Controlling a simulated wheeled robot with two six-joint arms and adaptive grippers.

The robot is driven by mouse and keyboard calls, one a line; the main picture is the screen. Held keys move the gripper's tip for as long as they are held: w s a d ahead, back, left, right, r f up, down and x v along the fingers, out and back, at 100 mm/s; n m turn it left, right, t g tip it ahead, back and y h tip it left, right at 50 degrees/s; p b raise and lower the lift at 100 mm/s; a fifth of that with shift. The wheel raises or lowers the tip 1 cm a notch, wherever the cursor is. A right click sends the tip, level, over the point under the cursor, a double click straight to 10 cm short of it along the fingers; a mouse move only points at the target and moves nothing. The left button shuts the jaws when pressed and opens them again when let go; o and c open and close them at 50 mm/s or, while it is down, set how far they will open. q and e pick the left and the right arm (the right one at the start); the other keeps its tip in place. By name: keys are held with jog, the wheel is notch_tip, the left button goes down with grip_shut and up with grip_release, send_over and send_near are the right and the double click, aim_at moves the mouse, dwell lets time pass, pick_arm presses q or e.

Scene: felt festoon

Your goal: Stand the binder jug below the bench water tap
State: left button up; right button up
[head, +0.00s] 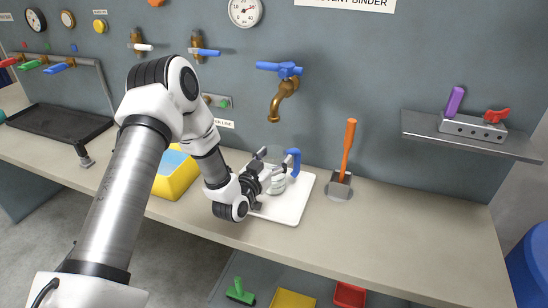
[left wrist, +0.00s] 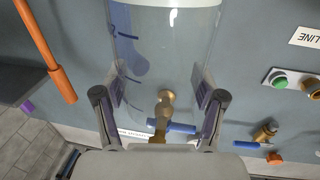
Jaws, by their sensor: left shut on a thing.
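The binder jug (head: 279,184) is a clear vessel with a blue handle on its right side. In the head view it is at the white board on the bench, below and in front of the bench water tap (head: 283,90), a brass spout with a blue lever. My left gripper (head: 270,172) is shut on the jug from the left and partly hides it. In the left wrist view the clear jug (left wrist: 185,45) is between the two fingers (left wrist: 158,105), with the brass tap (left wrist: 160,115) visible beyond it. Whether the jug's base touches the board is hidden. My right gripper is out of view.
The white board (head: 291,213) lies near the bench's front edge. A yellow tub (head: 175,187) with blue inside stands left of it. An orange-handled tool (head: 348,150) stands in a grey holder at right. The bench's right end (head: 430,220) is clear. A shelf (head: 470,140) juts from the wall.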

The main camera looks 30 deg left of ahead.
pick_arm(q)
jog(key=o, duration=1.8)
jog(key=shift+f, duration=0.15)
jog(key=shift+r+p, duration=0.35)
jog(key=s+d+b, duration=0.1)
jog(key=s, duration=1.1)
jog(key=shift+f+b, duration=0.15)
jog(key=shift+b, duration=0.25)
